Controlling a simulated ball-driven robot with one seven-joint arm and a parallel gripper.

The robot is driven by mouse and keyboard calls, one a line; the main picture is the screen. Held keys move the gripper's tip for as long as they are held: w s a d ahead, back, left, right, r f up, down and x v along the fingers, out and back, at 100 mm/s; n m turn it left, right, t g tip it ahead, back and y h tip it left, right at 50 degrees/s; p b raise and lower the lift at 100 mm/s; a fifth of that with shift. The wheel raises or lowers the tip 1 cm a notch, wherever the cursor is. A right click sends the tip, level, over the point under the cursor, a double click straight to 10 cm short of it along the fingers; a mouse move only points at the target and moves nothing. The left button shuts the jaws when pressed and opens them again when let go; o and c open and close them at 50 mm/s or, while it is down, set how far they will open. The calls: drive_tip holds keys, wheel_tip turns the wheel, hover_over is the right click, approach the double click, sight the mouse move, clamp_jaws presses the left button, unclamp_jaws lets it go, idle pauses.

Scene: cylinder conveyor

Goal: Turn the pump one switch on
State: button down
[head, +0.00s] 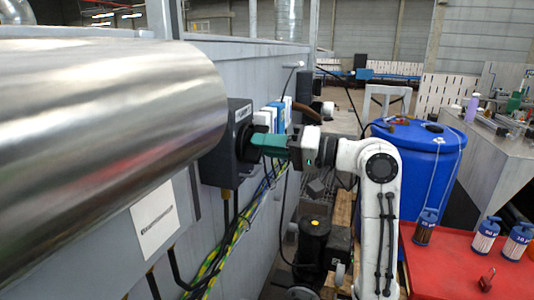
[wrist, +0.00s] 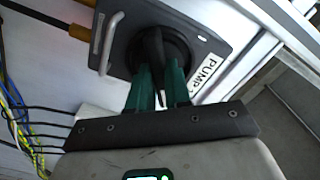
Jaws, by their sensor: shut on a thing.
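The pump switch is a dark grey box (head: 232,150) on the grey wall in the head view, right of the large metal cylinder. In the wrist view the box (wrist: 205,35) has a round black rotary knob (wrist: 152,55) and a white label (wrist: 209,72) reading "PUMP"; the rest of the label is hidden or unclear. My gripper (head: 256,142) reaches the box from the right. In the wrist view its green fingers (wrist: 157,82) are shut on the knob's handle, one on each side. The handle looks roughly upright in that view.
The large shiny cylinder (head: 100,110) fills the left of the head view. Yellow-green cables (head: 225,250) run below the switch. A blue barrel (head: 425,165) and a red table (head: 460,260) with bottles and a padlock (head: 487,279) stand at the right.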

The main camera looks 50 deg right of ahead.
drive_tip(key=shift+f+n+b, duration=0.15)
drive_tip(key=shift+n+b, duration=3.7)
drive_tip(key=shift+n, duration=1.55)
drive_tip(key=c, duration=1.1)
unclamp_jaws()
drive_tip(key=shift+o, duration=0.2)
drive_tip(key=b+v, duration=0.1)
drive_tip(key=v, duration=0.9)
drive_tip(key=shift+s, duration=0.4)
drive_tip(key=shift+d, duration=0.2)
